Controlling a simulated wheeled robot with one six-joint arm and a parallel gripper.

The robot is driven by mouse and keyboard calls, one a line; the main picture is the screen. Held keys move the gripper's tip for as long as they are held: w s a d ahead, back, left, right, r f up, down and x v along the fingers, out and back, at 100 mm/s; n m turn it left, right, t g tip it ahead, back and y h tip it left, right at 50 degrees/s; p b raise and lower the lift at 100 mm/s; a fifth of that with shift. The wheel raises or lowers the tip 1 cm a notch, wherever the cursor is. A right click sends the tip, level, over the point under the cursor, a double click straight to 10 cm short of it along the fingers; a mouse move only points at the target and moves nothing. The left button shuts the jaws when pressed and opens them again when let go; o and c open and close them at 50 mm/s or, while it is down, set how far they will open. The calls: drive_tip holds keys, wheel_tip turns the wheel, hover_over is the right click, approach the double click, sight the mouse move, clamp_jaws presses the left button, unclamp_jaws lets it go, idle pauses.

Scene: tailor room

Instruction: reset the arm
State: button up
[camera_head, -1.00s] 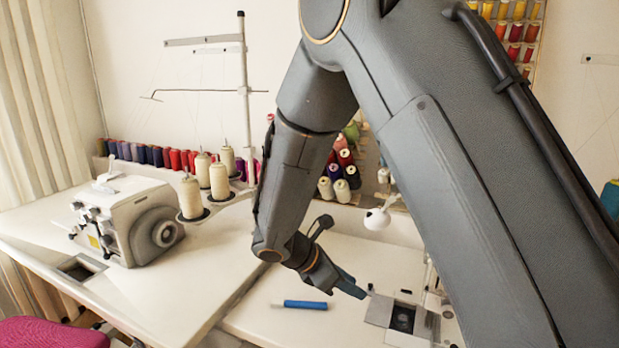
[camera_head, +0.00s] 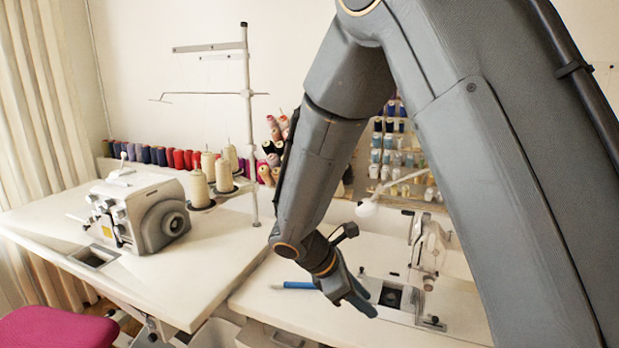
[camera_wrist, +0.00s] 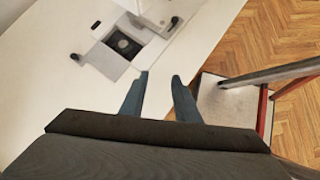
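My arm reaches down from the top right of the head view. My gripper (camera_head: 362,302) is low in front of the sewing machine (camera_head: 428,252), above or near the white table's front part. In the wrist view my gripper (camera_wrist: 160,82) has its two blue-grey fingers apart, with only white tabletop showing between them. It holds nothing. A blue pen-like object (camera_head: 295,285) lies on the table left of my gripper, its right end partly hidden by it.
An overlock machine (camera_head: 140,215) stands on the left white table (camera_head: 215,258), with thread cones (camera_head: 198,188) and a tall thread stand (camera_head: 247,120) behind. A pink chair (camera_head: 55,328) is at the lower left. Wood floor (camera_wrist: 285,45) lies beyond the table edge.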

drive_tip(key=s+d+r+m+y, duration=0.2)
drive_tip(key=s+d+m+y, duration=0.1)
drive_tip(key=s+m, duration=0.4)
drive_tip(key=s+d+r+m+g+y, duration=0.1)
drive_tip(key=s+d+m+y, duration=0.3)
drive_tip(key=s+m, duration=0.4)
drive_tip(key=r+m, duration=0.1)
drive_tip(key=m, duration=0.3)
drive_tip(key=shift+g, duration=0.3)
drive_tip(key=shift+s+d, duration=0.1)
drive_tip(key=shift+d, duration=0.05)
